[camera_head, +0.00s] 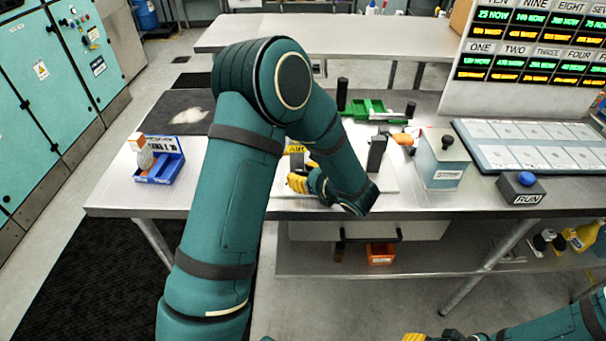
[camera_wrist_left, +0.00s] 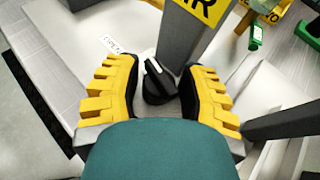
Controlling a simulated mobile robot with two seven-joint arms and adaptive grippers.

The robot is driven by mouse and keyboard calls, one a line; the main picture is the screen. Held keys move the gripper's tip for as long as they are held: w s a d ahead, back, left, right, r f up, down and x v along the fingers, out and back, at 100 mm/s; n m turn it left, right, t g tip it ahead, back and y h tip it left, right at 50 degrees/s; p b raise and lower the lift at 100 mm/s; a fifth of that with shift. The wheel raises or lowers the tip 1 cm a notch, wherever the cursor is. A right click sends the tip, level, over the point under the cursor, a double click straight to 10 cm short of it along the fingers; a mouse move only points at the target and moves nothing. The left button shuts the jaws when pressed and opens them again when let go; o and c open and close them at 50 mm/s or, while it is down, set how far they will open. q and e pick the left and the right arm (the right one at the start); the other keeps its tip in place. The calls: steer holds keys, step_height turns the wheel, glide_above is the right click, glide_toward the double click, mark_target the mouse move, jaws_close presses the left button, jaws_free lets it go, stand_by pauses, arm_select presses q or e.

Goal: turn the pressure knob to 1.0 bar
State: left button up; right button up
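The pressure knob (camera_wrist_left: 158,82) is black with a white pointer mark and shows in the left wrist view, at the foot of a grey post (camera_wrist_left: 196,35) with a yellow label. My left gripper (camera_wrist_left: 160,92) has its two yellow fingers apart on either side of the knob. The left finger shows a gap to it; the right finger is close, and I cannot tell whether it touches. In the head view my left gripper (camera_head: 302,182) is low over the table, and the arm hides the knob. My right gripper (camera_head: 425,338) is barely in view at the bottom edge.
A white label (camera_wrist_left: 112,45) with small, unclear print lies beside the knob. On the table (camera_head: 115,200) are a blue bin (camera_head: 162,172), a green tray (camera_head: 365,108), a grey box (camera_head: 441,165) and a RUN button box (camera_head: 520,190). A lit display board (camera_head: 540,40) stands at the right.

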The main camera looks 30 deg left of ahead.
arm_select(q)
jaws_close()
steer(key=m+t+h+b, duration=0.1)
steer(key=m+t+b, duration=0.1)
steer(key=shift+m+t, duration=0.3)
steer(key=shift+t, duration=0.1)
steer(key=shift+m+t+h+b, duration=0.5)
steer(key=shift+m+t+h, duration=0.2)
steer(key=shift+m+t, duration=0.2)
steer(key=o, duration=0.6)
jaws_free()
steer(key=v, duration=1.2)
